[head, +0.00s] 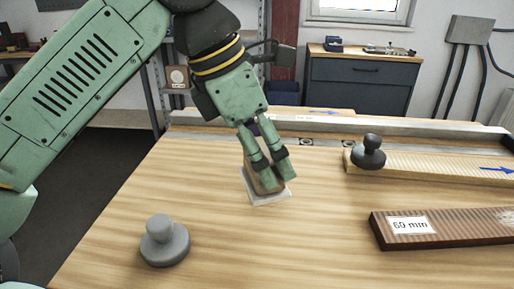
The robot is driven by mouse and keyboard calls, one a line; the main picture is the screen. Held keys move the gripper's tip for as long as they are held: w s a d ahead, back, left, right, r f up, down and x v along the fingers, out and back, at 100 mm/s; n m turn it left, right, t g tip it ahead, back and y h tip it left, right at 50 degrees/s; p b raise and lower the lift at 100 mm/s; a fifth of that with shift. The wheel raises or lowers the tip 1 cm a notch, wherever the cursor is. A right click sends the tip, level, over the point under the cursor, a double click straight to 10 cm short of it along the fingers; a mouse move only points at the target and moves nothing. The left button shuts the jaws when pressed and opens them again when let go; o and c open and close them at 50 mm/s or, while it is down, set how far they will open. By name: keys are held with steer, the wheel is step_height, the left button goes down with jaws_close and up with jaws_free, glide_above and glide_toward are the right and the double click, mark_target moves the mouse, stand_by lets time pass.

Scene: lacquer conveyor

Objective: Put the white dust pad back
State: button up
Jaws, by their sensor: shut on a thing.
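The white dust pad (270,199) has a flat white base with a tan grip above it. It is in the middle of the wooden worktop (130,215) in the head view. My gripper (267,178) points down and is shut on its tan grip. The fingers hide part of the grip. I cannot tell whether the white base touches the worktop or is just above it.
A grey knobbed pad (165,242) stands at the front left. A dark knobbed pad (369,152) stands at the left end of a light ribbed strip (430,165). A brown ribbed block (450,228) labelled "60 mm" lies at the right. A metal rail (330,130) runs along the back.

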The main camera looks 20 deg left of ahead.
mark_target(259, 136)
steer(key=w, duration=0.1)
steer(key=w+a, duration=0.1)
steer(key=w, duration=0.1)
steer(key=w+a, duration=0.1)
steer(key=shift+w+a+f+p, duration=0.15)
steer(key=shift+w+a+p, duration=0.1)
steer(key=shift+p, duration=0.15)
steer(key=f, duration=0.3)
steer(key=shift+w+a+f, duration=0.15)
steer(key=shift+w+a, duration=0.05)
steer(key=shift+w, duration=0.05)
steer(key=shift+f, duration=0.2)
steer(key=shift+f, duration=0.15)
steer(key=shift+f, duration=0.15)
steer(key=o, duration=1.1)
steer(key=v, duration=1.2)
steer(key=shift+r, duration=0.3)
steer(key=shift+d, duration=0.1)
